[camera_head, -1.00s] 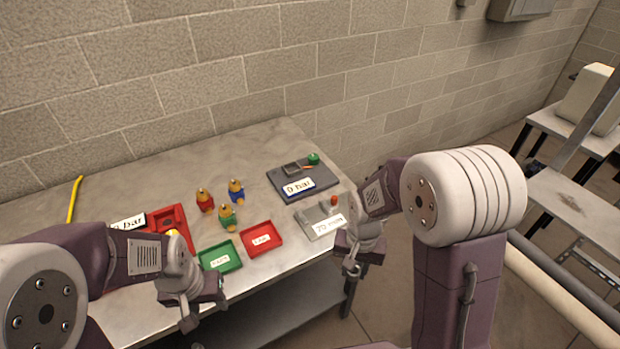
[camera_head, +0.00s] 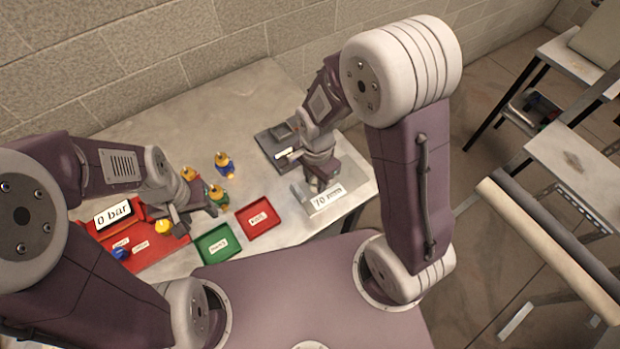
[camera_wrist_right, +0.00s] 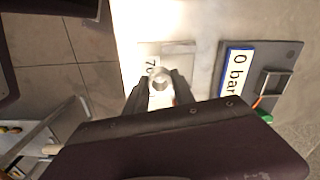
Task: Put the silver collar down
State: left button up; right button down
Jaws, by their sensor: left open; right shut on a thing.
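The silver collar (camera_wrist_right: 161,77) shows as a small pale ring between the fingertips of my right gripper (camera_wrist_right: 160,90) in the right wrist view. That gripper is shut on it. In the head view my right gripper (camera_head: 316,184) is low over the grey plate labelled 70 mm (camera_head: 328,203); the collar is hidden there. I cannot tell whether the collar touches the plate. My left gripper (camera_head: 180,222) is open and empty beside the red 0 bar station (camera_head: 150,258) at the left of the table.
A dark 0 bar unit (camera_head: 267,150) lies behind the grey plate. A green tray (camera_head: 217,245) and a red tray (camera_head: 258,218) lie in the middle. Several brass-topped fittings (camera_head: 224,165) stand behind them. The table's back left is clear.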

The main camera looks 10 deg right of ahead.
aim_at(311, 180)
jog(key=w+f, duration=0.1)
jog(key=w, duration=0.1)
jog(key=w+f, duration=0.1)
jog(key=w, duration=0.1)
jog(key=shift+a+f, duration=0.1)
jog(key=shift+f, duration=0.05)
jog(key=shift+s, duration=0.1)
notch_tip(311, 180, down, 4)
jog(key=shift+s+r+p, duration=0.1)
jog(key=shift+r+p, duration=0.1)
jog(key=shift+p, duration=0.1)
jog(key=shift+w+f, duration=0.2)
jog(key=shift+w, duration=0.05)
jog(key=shift+s, duration=0.2)
jog(key=c, duration=1.1)
grip_release()
jog(key=shift+f, duration=0.1)
jog(key=shift+o, duration=0.2)
jog(key=shift+w, duration=0.1)
